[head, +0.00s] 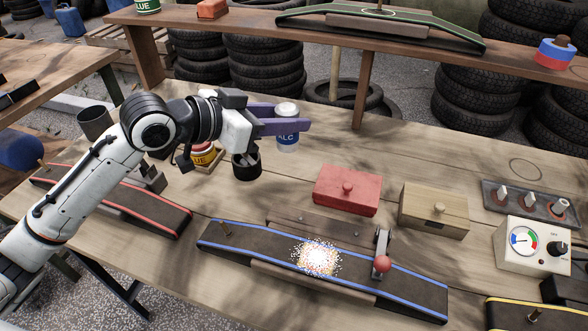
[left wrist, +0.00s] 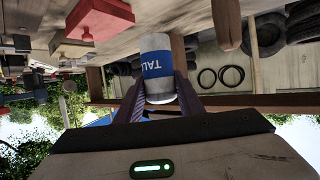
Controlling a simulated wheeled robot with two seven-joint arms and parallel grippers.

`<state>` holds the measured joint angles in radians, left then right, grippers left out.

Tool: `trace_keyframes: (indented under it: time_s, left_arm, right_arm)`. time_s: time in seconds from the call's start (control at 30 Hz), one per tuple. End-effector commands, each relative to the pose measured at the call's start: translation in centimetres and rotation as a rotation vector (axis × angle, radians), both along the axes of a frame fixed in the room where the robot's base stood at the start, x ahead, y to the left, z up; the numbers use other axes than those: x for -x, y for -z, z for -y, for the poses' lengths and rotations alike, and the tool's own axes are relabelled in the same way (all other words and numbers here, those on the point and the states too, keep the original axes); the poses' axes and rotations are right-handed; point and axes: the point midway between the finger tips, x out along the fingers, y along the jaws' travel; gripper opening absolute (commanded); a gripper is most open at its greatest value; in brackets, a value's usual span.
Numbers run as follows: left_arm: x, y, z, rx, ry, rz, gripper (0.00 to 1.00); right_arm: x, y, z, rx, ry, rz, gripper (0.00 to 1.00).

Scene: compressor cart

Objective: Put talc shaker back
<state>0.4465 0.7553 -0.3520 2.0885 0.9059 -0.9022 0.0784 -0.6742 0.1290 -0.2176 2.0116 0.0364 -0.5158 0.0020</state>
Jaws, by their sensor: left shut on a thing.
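The talc shaker (head: 287,138) is a white cylinder with a blue label, standing roughly upright at the back middle of the bench in the head view. My left gripper (head: 298,126) is shut on it, with purple fingers on either side. In the left wrist view, which is upside down, the shaker (left wrist: 157,62) sits between the fingers (left wrist: 160,90) and its lettering shows. I cannot tell whether its base touches the bench. A drawn circle (head: 526,169) marks the bare wood at the far right. My right gripper is not in view.
A red box (head: 347,190) and wooden box (head: 434,211) stand to the right. White powder (head: 316,257) lies on the blue-edged board (head: 410,292). A shelf (head: 230,22) spans the back.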

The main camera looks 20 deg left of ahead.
Motion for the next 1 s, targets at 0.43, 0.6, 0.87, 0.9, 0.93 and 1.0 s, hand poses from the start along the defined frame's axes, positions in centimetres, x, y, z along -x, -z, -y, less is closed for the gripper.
trace_keyframes:
  time_s: [0.43,0.6,0.87,0.9,0.93,1.0]
  left_arm:
    - [0.1,6.3,0.0,0.001,0.003,-0.004,0.10]
    - [0.1,8.8,0.0,0.001,0.002,-0.007,0.10]
    - [0.1,9.3,0.0,0.001,0.002,-0.002,0.10]
    - [0.1,9.3,0.0,0.001,0.002,-0.003,0.10]
    - [0.1,9.4,0.0,0.001,0.002,-0.003,0.10]
    - [0.1,9.6,0.0,0.000,0.002,-0.004,0.10]
  right_arm:
    - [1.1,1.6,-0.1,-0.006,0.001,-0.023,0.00]
    - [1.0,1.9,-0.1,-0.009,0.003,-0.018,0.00]
    - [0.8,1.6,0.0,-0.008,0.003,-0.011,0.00]
    - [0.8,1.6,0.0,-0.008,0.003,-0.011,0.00]
    - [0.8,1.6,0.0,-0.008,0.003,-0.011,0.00]
    - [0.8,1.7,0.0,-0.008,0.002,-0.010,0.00]
